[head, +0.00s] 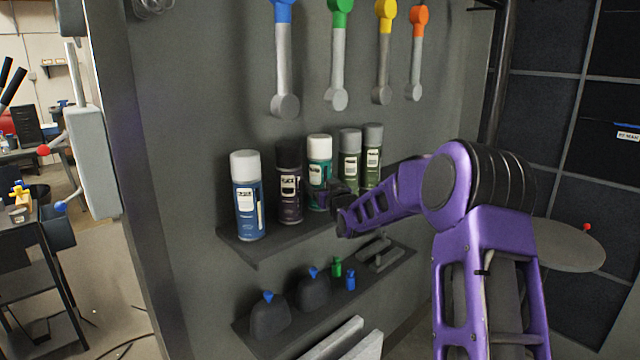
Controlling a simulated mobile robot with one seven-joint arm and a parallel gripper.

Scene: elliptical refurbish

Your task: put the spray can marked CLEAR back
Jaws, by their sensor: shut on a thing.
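Several spray cans stand in a row on the upper wall shelf (262,250): a blue can (248,200) with a light grey cap at the left, a dark can (289,185) with a black cap, a teal can (320,160) with a white cap, and two green cans (350,155) (373,150) with grey caps. The labels are too small to read, so I cannot tell which is marked CLEAR. My gripper (335,192) reaches in from the right and is shut on the teal can, which is upright in the row. The purple arm partly hides the green cans' lower parts.
A lower shelf (325,300) holds dark bags with blue ties, small green and blue items and grey tools. Wrenches with coloured heads (338,60) hang above the cans. A round grey table (565,245) stands behind the arm at right.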

